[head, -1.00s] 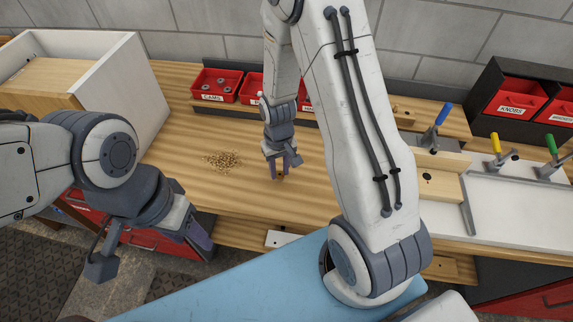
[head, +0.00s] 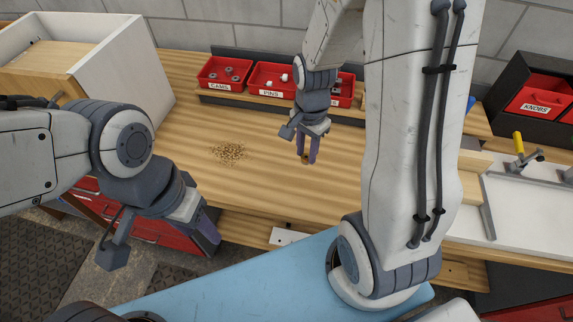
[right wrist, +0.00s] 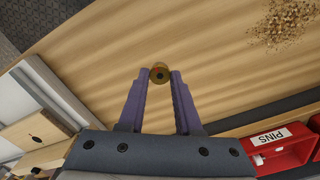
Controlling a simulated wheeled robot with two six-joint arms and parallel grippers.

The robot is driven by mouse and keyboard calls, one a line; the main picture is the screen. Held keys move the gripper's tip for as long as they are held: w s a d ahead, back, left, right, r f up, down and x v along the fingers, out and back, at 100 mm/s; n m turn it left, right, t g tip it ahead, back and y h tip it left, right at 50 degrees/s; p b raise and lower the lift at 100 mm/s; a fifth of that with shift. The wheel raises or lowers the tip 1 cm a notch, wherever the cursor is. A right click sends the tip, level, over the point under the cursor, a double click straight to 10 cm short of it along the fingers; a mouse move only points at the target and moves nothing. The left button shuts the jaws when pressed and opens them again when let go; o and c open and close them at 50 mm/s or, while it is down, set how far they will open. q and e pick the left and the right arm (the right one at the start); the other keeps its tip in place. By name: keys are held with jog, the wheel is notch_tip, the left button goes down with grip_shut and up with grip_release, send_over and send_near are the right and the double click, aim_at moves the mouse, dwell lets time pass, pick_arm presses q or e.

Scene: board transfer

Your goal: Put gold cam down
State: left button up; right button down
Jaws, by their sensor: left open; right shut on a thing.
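The gold cam (right wrist: 159,74) is a small round brass-coloured piece with a dark centre, between the fingertips of my right gripper (right wrist: 159,80) in the right wrist view. In the head view my right gripper (head: 306,160) points down over the wooden bench, with the cam (head: 304,160) small and partly hidden by its fingers. I cannot tell whether the cam touches the bench. My left gripper (head: 207,228) is open and empty, off the bench's front edge at left.
A pile of wood shavings (head: 228,152) lies left of my right gripper. Behind stand red bins, marked CAMS (head: 223,74) and PINS (head: 271,78). A white-sided box (head: 130,62) is at back left. Bare bench (head: 270,190) surrounds the right gripper.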

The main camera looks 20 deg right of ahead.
jog(key=a+f, duration=0.1)
jog(key=w+a+f, duration=0.2)
jog(key=a, duration=0.1)
jog(key=shift+w+a+p, duration=0.1)
jog(key=shift+w+p, duration=0.05)
jog(key=shift+p, duration=0.15)
jog(key=shift+f, duration=1.95)
jog(key=shift+f, duration=0.1)
jog(key=c, duration=0.6)
grip_release()
notch_tip(320, 180, up, 12)
jog(key=s+a+r+n, duration=0.3)
jog(key=s+a+n, duration=0.3)
jog(key=s+n, duration=0.3)
jog(key=s+a+r+n+y, duration=0.1)
jog(key=s+a+r+n, duration=0.2)
jog(key=s+a+n, duration=0.3)
jog(key=s+n, duration=0.3)
jog(key=n, duration=0.2)
jog(key=shift+a+r, duration=0.15)
jog(key=shift+a, duration=0.15)
